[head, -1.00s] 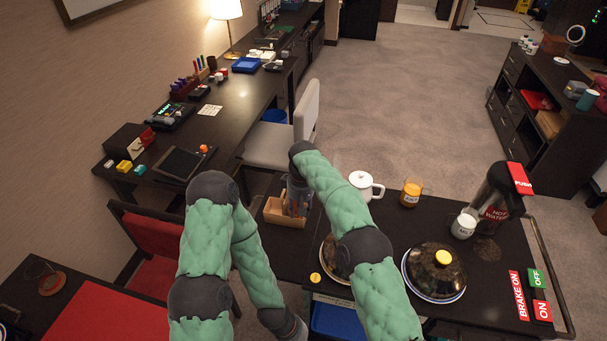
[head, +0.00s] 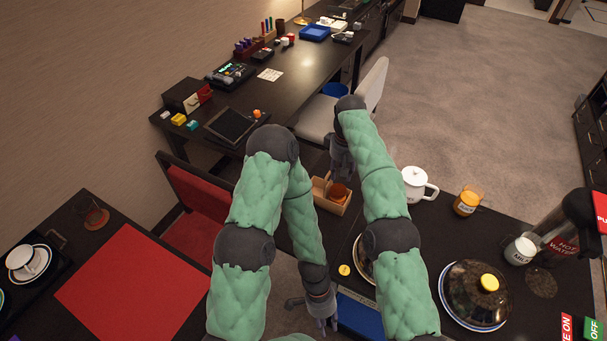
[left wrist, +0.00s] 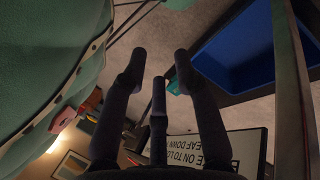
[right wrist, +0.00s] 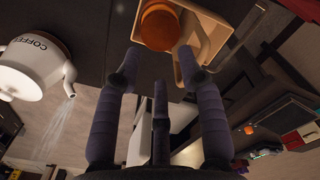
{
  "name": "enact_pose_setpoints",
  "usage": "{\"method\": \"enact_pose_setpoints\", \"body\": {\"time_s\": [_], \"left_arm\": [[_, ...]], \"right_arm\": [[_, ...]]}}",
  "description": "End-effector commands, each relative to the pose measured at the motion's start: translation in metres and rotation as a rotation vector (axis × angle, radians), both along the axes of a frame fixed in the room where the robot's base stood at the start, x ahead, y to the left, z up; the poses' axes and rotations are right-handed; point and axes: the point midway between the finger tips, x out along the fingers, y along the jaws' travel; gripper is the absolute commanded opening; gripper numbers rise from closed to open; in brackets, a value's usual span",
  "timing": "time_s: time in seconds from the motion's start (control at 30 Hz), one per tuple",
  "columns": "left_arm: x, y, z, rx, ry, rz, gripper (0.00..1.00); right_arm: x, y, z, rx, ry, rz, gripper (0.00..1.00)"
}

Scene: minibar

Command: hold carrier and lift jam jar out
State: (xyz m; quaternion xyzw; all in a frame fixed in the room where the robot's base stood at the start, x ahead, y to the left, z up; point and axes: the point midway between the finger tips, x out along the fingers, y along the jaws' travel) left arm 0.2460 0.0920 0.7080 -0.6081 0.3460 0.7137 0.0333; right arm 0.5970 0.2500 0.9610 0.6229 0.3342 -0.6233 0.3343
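The small wooden carrier (head: 323,199) stands on the dark trolley top, left of the white pot. A jar with an orange-brown top (head: 340,192), apparently the jam jar, sits at the carrier's right part. In the right wrist view the jar (right wrist: 160,26) and the carrier's pale wall (right wrist: 208,48) show just beyond my fingertips. My right gripper (right wrist: 157,64) is open and empty, close to the carrier; its fingers are partly hidden in the head view. My left gripper (head: 327,322) is low near the trolley's front edge, beside a blue bin; its fingers (left wrist: 154,68) are open and empty.
A white coffee pot (head: 414,183), an orange labelled jar (head: 467,203), a milk cup (head: 520,250) and a domed dish (head: 474,290) stand right of the carrier. The blue bin (head: 360,316) lies below the front edge. A red chair (head: 198,200) stands left.

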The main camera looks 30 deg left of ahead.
Motion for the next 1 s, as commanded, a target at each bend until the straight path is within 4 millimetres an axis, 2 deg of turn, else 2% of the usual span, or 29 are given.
{"method": "enact_pose_setpoints", "body": {"time_s": [0.17,0.2,0.3,0.37,0.53,0.63,0.8,1.0], "left_arm": [[-0.016,0.002,0.016,-0.112,0.002,-0.317,0.3],[0.005,0.009,0.025,-0.12,-0.021,-0.33,0.3],[0.035,0.022,0.05,-0.159,-0.046,-0.385,0.3],[0.051,0.029,0.068,-0.19,-0.065,-0.419,0.3],[0.093,0.049,0.128,-0.29,-0.136,-0.514,0.3],[0.137,0.075,0.126,-0.283,-0.221,-0.552,0.3],[0.202,0.127,0.142,-0.256,-0.36,-0.627,0.3],[0.262,0.196,0.17,-0.2,-0.501,-0.719,0.3]], "right_arm": [[0.0,0.0,0.0,0.0,0.0,0.0,0.39],[0.0,0.0,0.0,0.0,0.0,0.0,0.39],[0.0,0.0,0.0,0.0,0.0,0.0,0.39],[0.0,0.0,0.0,0.0,0.0,0.0,0.39],[0.0,0.0,0.0,0.0,0.0,0.0,0.39],[0.0,0.0,0.0,0.0,0.0,0.0,0.39],[0.0,0.0,0.0,0.0,0.0,0.0,0.39],[0.0,0.0,0.0,0.0,0.0,0.0,0.39]]}}
